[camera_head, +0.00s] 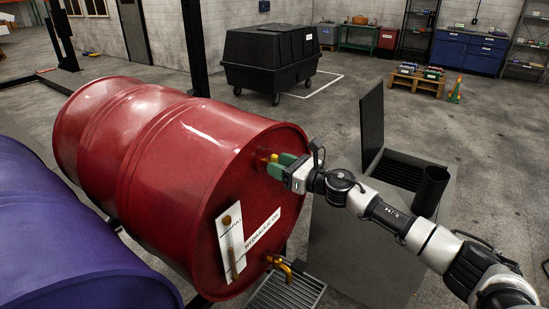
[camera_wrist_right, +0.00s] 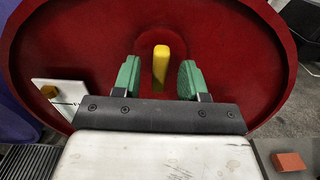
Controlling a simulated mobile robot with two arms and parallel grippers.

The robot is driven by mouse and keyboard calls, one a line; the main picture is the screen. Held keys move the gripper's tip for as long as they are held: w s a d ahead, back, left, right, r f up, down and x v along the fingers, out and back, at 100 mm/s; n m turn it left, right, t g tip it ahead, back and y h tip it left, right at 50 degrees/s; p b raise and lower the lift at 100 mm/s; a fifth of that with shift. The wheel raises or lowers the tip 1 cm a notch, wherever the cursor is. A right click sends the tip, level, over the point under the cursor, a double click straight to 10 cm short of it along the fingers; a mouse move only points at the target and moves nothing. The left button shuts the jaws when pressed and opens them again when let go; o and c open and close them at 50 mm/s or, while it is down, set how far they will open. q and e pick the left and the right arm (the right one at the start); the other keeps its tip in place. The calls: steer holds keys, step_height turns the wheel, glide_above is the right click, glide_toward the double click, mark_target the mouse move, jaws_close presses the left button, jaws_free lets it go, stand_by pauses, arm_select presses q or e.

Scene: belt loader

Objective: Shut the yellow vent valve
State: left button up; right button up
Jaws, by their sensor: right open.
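The yellow vent valve (camera_head: 273,158) sits high on the end face of the red drum (camera_head: 160,150), which lies on its side. In the right wrist view the valve handle (camera_wrist_right: 161,67) stands upright between the green fingers, with dark red drum face showing on both sides of it. My right gripper (camera_head: 280,165) is at the drum face with its fingers around the handle, open and not pressing on it. It also shows in the right wrist view (camera_wrist_right: 160,80). My left gripper is not in view.
A brass tap (camera_head: 281,266) sticks out low on the drum above a floor grate (camera_head: 287,293). A sight gauge plate (camera_head: 231,245) is on the face. A purple drum (camera_head: 70,250) lies at left. A grey box (camera_head: 345,245) with an open lid stands at right.

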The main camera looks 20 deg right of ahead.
steer(key=shift+x, duration=0.85)
steer(key=shift+w+a, duration=0.15)
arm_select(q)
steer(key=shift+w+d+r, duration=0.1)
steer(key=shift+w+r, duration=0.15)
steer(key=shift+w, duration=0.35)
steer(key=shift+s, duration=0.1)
arm_select(e)
jaws_close()
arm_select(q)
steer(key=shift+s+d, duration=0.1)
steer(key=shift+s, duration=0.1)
